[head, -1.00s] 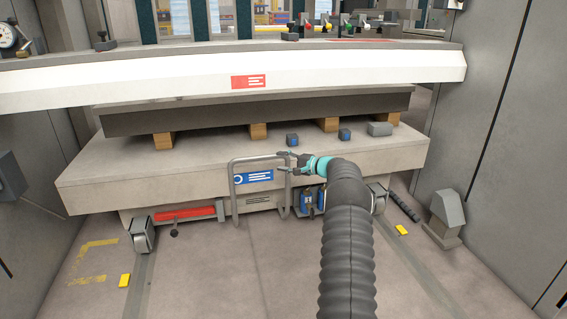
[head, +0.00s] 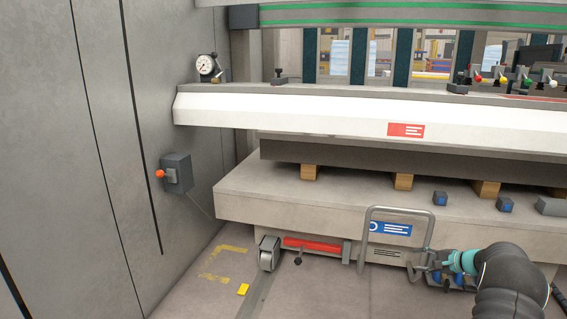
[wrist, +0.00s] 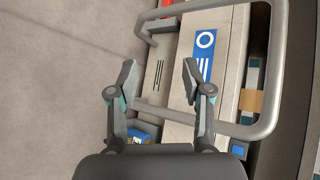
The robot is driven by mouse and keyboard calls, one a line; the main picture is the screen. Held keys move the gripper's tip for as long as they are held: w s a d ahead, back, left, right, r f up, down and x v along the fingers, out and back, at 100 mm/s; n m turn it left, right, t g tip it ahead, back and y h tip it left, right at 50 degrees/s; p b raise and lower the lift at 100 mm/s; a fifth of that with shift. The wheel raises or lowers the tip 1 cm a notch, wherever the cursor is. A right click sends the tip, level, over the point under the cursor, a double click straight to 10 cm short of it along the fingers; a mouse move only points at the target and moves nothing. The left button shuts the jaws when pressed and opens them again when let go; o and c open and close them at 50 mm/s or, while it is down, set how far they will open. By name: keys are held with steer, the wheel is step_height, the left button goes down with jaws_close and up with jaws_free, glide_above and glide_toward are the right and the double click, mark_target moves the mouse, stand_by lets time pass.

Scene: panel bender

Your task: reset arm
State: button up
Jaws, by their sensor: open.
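My gripper (head: 431,267) is at the end of my arm, at the lower right of the head view, in front of the low bench near the grey tube handle (head: 367,240). In the wrist view my gripper (wrist: 158,82) shows two fingers spread wide with nothing between them. The tube handle (wrist: 278,75) curves around the right of the fingers, close by. Beyond the fingers is the bench's front face with a blue and white label (wrist: 203,55). I cannot tell whether a finger touches the handle.
The bench (head: 290,203) carries wooden blocks (head: 403,181) under a dark beam, and small blue-grey blocks (head: 440,198). A wheel (head: 269,253) and a red bar (head: 313,245) sit below. A wall box with an orange knob (head: 177,172) is at left. The floor at lower left is mostly clear.

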steer(key=s+a+r+n+g+h+p, duration=0.1)
steer(key=s+a+r+n, duration=0.3)
steer(key=s, duration=1.2)
steer(key=s+a+r+n+g+h+p, duration=0.1)
steer(key=s+a+r+n+h, duration=0.2)
steer(key=s+a+r, duration=1)
steer(key=s+a+r+n+g+h+p, duration=0.1)
steer(key=s+a+r+n, duration=0.6)
steer(key=s+a, duration=0.8)
steer(key=s+r+g+h, duration=0.1)
steer(key=s+r+h, duration=0.1)
steer(key=s, duration=0.2)
steer(key=shift+a+r+p, duration=0.15)
steer(key=shift+a+p, duration=0.2)
steer(key=shift+a, duration=0.05)
steer(key=shift+s, duration=0.1)
